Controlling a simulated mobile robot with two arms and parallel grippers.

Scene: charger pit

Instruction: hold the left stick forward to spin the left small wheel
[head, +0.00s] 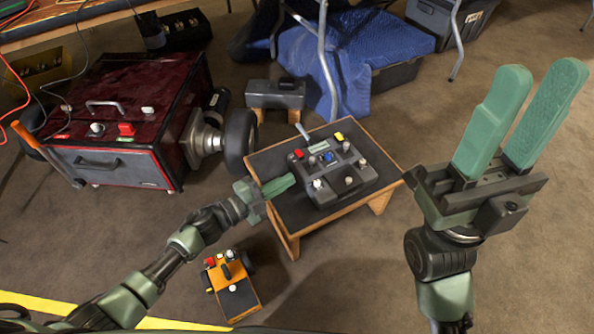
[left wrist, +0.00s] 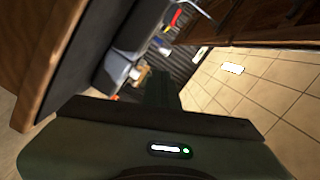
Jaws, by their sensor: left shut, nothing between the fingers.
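A dark grey control box (head: 335,172) with pale-knobbed sticks and red and yellow buttons sits on a low wooden stand (head: 270,160). A pale-knobbed stick (head: 318,184) stands at its near left. My left gripper (head: 290,181) is shut and empty, low beside the box's left side; whether it touches is unclear. Its fingers (left wrist: 162,88) show dark in the left wrist view, with the box (left wrist: 118,68) beyond. A small orange vehicle (head: 238,298) with dark wheels at its sides sits on the floor. My right gripper (head: 540,74) is open and empty, raised at the right.
A dark red wheeled machine (head: 130,85) stands at the left, its large black wheel (head: 240,140) near the stand. A grey block (head: 275,93) and a blue cloth (head: 300,60) lie behind. Brown floor right of the stand is clear.

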